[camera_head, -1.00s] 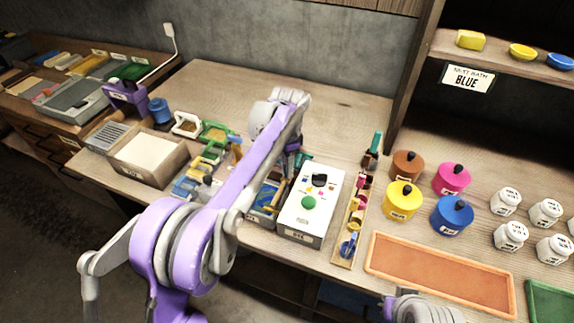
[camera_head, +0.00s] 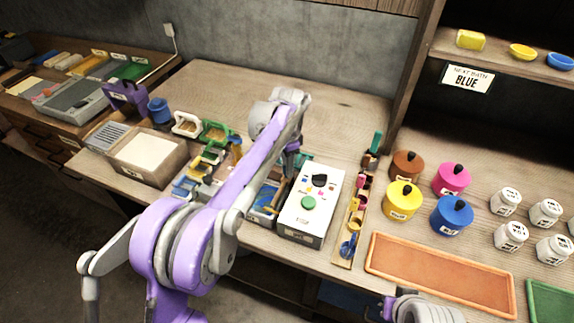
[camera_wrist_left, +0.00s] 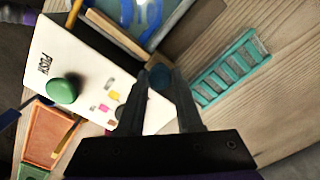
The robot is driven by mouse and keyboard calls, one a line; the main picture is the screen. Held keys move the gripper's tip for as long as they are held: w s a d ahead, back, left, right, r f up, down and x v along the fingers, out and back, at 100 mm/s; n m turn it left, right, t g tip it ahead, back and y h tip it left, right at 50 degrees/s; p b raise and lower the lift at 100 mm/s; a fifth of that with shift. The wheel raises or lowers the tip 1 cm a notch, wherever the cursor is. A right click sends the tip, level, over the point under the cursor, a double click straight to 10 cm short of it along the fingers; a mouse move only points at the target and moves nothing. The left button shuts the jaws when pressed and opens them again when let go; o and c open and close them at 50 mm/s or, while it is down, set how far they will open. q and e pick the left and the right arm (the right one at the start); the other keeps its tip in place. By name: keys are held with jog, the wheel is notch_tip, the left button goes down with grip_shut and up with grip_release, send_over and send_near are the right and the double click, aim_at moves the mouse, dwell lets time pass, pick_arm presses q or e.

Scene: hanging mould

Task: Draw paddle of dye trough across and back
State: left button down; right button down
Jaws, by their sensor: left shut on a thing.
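The dye trough (camera_head: 259,214) stands on the bench left of the white box, with blue dye inside. It is partly hidden by my left arm in the head view. In the left wrist view the trough's blue-streaked inside (camera_wrist_left: 143,14) shows at the top. The rest of the paddle is hidden. In the head view my left gripper (camera_head: 289,163) is small, near the trough's far end.
A white box (camera_head: 311,210) with a green button stands close on the trough's right. A teal slatted rack (camera_wrist_left: 231,68) lies beside the gripper. A wooden strip of small tools (camera_head: 355,215), dye pots (camera_head: 403,200) and an orange tray (camera_head: 440,272) lie further right. The bench behind is clear.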

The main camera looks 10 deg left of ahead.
dwell(0.3)
pick_arm(q)
jog(key=a, duration=0.3)
jog(key=w+a, duration=0.1)
jog(key=a, duration=0.5)
jog(key=shift+w+p, duration=0.4)
jog(key=shift+a+r, duration=0.1)
jog(key=c, duration=0.9)
grip_release()
jog(key=o, duration=0.3)
jog(key=shift+a, duration=0.15)
